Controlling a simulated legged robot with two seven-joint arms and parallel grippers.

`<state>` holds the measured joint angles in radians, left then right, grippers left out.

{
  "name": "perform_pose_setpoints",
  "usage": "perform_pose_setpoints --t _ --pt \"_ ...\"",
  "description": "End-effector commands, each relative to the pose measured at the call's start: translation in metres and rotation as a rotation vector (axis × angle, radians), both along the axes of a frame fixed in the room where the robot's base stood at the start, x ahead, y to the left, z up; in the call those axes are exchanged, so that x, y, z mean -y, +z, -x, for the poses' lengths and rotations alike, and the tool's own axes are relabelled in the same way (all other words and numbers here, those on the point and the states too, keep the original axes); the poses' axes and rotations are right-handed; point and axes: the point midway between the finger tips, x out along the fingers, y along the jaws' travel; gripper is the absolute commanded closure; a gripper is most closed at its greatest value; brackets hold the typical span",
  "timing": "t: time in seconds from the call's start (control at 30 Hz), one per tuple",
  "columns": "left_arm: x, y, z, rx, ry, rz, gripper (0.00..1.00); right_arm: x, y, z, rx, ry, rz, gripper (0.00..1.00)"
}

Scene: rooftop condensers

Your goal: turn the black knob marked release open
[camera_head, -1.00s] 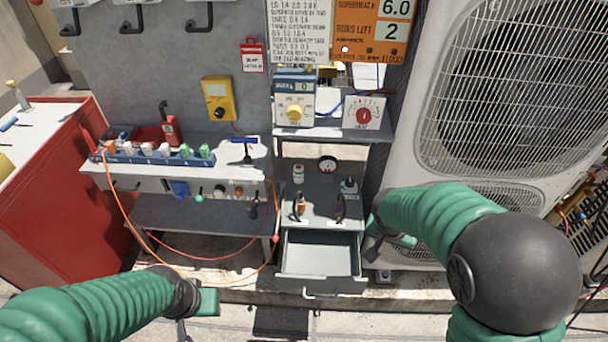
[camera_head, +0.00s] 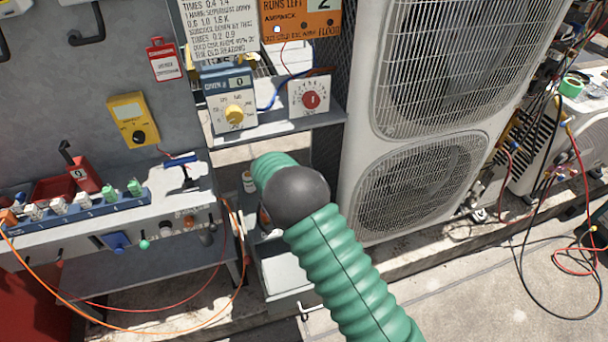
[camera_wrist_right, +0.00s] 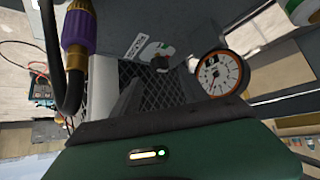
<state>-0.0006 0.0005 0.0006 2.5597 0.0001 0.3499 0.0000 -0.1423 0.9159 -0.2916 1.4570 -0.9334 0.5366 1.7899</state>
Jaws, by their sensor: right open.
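In the right wrist view a dark knob-like part (camera_wrist_right: 155,53) sits on a grey panel beside a small white label (camera_wrist_right: 137,46). The label's lettering is too small to read, so I cannot tell whether this is the release knob. My right gripper (camera_wrist_right: 150,125) fills the lower part of that view, its green body across the bottom. It is open, and the panel part is beyond it, apart from it. My left gripper is out of view.
A round dial gauge (camera_wrist_right: 218,75) is right of the panel part. A purple fitting with a black hose (camera_wrist_right: 76,30) is close on the left. In the head view, an outdoor condenser (camera_head: 350,150) stands right of the shelf and a bench with an orange cable (camera_head: 235,285) stands left.

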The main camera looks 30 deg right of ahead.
Motion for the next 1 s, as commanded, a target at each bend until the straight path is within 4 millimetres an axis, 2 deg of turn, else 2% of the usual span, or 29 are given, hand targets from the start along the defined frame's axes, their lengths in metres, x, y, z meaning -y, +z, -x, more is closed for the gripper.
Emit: perform_pose_setpoints --t 0.1,0.27,0.4,0.63,1.0 --pt "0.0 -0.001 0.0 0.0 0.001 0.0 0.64 0.017 -0.022 -0.01 0.0 -0.001 0.0 0.48" --pt "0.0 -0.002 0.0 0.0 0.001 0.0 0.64 0.034 -0.041 -0.02 0.0 0.0 -0.002 0.48" --pt "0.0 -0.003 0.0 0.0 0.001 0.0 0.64 0.041 -0.048 -0.024 0.001 0.001 -0.003 0.48" --pt "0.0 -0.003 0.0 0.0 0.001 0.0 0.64 0.04 -0.047 -0.024 0.001 0.001 -0.002 0.48" --pt "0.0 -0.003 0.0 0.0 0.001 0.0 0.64 0.039 -0.047 -0.025 0.001 0.002 -0.002 0.97"
